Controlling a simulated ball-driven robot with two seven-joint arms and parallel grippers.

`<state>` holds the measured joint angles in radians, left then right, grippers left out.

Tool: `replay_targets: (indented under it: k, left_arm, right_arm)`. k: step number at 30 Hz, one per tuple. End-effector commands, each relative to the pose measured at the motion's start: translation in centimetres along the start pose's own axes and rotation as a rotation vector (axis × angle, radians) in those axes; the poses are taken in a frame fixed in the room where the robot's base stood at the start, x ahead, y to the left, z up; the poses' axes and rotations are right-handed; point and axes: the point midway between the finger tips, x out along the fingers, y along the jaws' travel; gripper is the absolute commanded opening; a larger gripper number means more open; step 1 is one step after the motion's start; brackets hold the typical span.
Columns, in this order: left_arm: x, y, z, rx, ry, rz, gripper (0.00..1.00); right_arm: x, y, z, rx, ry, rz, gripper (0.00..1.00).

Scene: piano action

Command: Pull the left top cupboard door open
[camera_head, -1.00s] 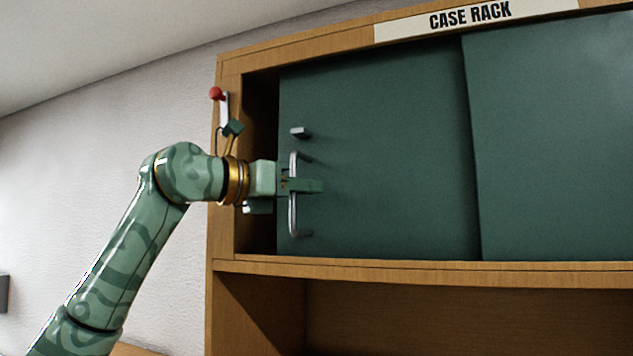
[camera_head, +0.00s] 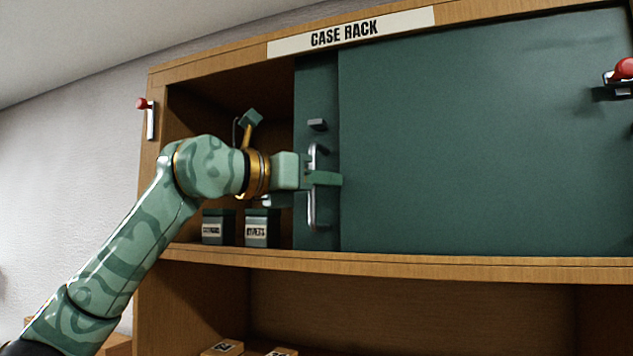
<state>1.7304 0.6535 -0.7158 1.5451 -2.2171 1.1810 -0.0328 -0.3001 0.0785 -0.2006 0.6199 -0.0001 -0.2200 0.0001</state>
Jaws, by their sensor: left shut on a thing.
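The left top cupboard door (camera_head: 318,90) is a dark green sliding panel. Only a narrow strip of it shows; the rest lies behind the right green door (camera_head: 480,140). A silver bar handle (camera_head: 312,215) stands upright on the strip. My left gripper (camera_head: 322,178) is shut on the handle, with one finger reaching across it toward the right door's edge. Left of the strip the upper compartment (camera_head: 230,110) is open. My right gripper is not in view.
Two small labelled green boxes (camera_head: 256,228) stand in the open compartment behind my arm. Red-knobbed levers are on the left frame (camera_head: 142,104) and at the right edge (camera_head: 622,70). Labelled wooden blocks (camera_head: 222,348) lie on the lower shelf.

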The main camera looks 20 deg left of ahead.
Motion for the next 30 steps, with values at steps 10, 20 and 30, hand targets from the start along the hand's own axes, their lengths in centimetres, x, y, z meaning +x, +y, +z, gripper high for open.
replay_targets:
  k: [10, 20, 30]
  left_arm:
    - [0.0, -0.2, 0.2, 0.002, -0.005, 0.001, 0.00]
    - [0.0, -0.1, 0.2, 0.001, -0.003, 0.001, 0.20]
    - [-3.1, 0.0, -0.2, 0.004, -0.005, 0.004, 0.20]
  right_arm:
    - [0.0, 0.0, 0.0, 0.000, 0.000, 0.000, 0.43]
    - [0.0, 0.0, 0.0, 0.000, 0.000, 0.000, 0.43]
    - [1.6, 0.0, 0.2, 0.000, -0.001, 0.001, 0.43]
